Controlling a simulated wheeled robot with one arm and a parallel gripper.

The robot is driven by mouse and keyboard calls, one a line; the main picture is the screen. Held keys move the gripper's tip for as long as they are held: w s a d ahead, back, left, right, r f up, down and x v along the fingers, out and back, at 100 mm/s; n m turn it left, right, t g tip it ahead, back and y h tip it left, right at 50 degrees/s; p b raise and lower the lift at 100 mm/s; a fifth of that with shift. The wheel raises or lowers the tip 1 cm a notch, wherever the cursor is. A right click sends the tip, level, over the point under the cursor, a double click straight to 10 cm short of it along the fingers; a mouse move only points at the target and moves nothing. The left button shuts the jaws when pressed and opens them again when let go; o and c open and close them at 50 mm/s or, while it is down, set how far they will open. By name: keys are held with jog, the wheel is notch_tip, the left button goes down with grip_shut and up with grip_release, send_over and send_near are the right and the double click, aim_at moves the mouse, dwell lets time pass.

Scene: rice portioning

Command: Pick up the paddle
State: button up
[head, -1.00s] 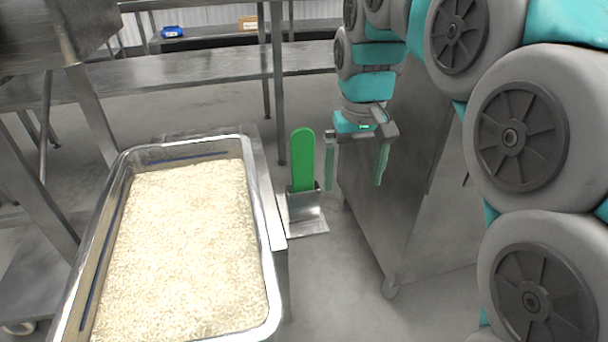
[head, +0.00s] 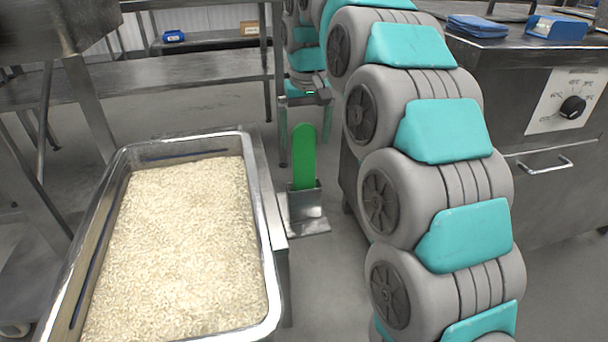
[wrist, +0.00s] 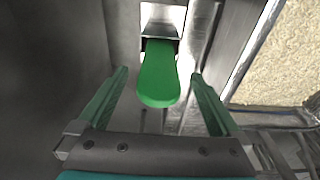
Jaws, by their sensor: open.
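The green paddle (head: 304,158) stands upright in a metal holder (head: 306,212) at the right side of the rice pan. In the wrist view the paddle (wrist: 158,78) shows its rounded green end between the two fingers, with its lower part hidden in the holder (wrist: 162,24). My gripper (head: 304,130) is open with its fingers apart, above and behind the paddle in the head view. In the wrist view my gripper (wrist: 158,80) has a finger on each side of the paddle, with a gap on both sides. Nothing is held.
A deep metal pan (head: 262,225) full of rice (head: 175,250) stands left of the holder. A steel counter (head: 540,60) with a dial and blue items is at right. A steel shelf table (head: 150,80) runs across the back.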

aim_at(304, 150)
jog(key=f, duration=0.2)
jog(key=w+f, duration=0.1)
jog(key=f, duration=0.2)
jog(key=shift+a+b, duration=0.15)
jog(key=shift+b, duration=0.15)
jog(key=shift+r, duration=0.1)
jog(key=shift+c, duration=0.4)
jog(key=shift+w, duration=0.1)
jog(key=c, duration=1.3)
